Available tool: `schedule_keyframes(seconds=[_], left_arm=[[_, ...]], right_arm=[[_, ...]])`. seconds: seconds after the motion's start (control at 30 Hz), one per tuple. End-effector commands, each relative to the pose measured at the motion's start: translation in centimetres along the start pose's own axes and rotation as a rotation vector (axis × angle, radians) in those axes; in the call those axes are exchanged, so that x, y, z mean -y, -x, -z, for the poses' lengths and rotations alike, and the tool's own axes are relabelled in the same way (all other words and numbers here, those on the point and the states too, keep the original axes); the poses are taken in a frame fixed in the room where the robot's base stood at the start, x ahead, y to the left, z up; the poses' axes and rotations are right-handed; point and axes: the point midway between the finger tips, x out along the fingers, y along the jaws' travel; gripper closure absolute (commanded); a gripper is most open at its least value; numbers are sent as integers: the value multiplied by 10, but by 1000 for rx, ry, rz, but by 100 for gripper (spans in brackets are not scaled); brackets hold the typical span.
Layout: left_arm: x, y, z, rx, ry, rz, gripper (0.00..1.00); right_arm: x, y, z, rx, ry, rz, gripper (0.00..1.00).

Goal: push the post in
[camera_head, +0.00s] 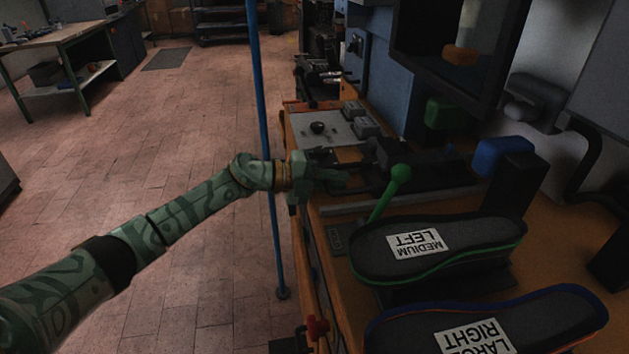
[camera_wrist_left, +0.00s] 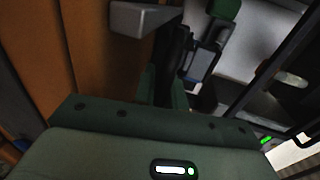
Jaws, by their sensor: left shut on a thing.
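My left gripper (camera_head: 332,180) reaches over the bench edge from the left, at the dark press mechanism (camera_head: 440,172). It is shut on a dark, narrow part, which in the left wrist view (camera_wrist_left: 172,65) stands between the green fingers. I cannot tell for certain that this is the post; its far end is hidden in shadow. A lever with a green ball knob (camera_head: 399,174) leans just right of the gripper, apart from it. A blue block (camera_head: 502,157) sits at the right end of the mechanism. My right gripper is out of view.
A shoe sole labelled medium left (camera_head: 480,236) and one labelled large right (camera_head: 550,310) lie at the bench's near side. A thin blue pole (camera_head: 266,130) stands on the floor, close to my left wrist.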

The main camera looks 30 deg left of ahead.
Motion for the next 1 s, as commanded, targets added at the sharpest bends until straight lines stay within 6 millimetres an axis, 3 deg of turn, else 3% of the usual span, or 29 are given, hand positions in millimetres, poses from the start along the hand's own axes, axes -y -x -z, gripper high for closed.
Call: schedule_keyframes(seconds=[0.27,0.3,0.33,0.67,0.83,1.0], left_arm=[[-1,-1,0,1,-1,-2,100],[-1,-1,0,1,-1,-2,85],[-1,-1,0,1,-1,-2,79],[0,2,0,1,-1,-2,79],[2,27,0,2,-2,-3,79],[2,73,0,3,-2,-5,79]], right_arm=[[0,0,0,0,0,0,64],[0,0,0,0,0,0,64],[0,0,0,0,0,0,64],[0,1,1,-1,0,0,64],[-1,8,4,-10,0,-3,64],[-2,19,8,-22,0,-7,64]])
